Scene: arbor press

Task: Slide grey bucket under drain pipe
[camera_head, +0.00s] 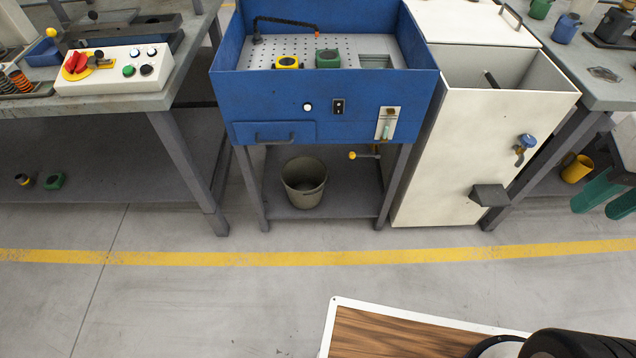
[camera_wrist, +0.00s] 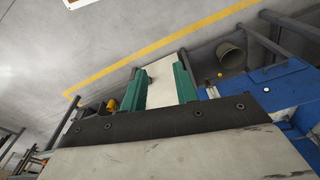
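The grey bucket (camera_head: 304,195) stands upright on the low shelf under the blue wash basin, left of the middle. It also shows in the wrist view (camera_wrist: 230,57). A short pipe or valve with a yellow end (camera_head: 354,155) sticks out below the basin, right of the bucket and higher up. The bucket's mouth is not beneath that yellow end. Whether this is the drain pipe's outlet is hard to tell. My gripper (camera_head: 604,198) is at the right edge, with green fingers apart and nothing between them. In the wrist view (camera_wrist: 160,78) the fingers are also apart, away from the bucket.
The blue basin (camera_head: 270,95) stands on legs that flank the low shelf (camera_head: 345,200). A white cabinet (camera_head: 450,150) is close on the right, with a small dark ledge (camera_head: 489,195). A grey workbench (camera_head: 150,100) stands left. The floor in front is clear beyond a yellow line (camera_head: 300,258).

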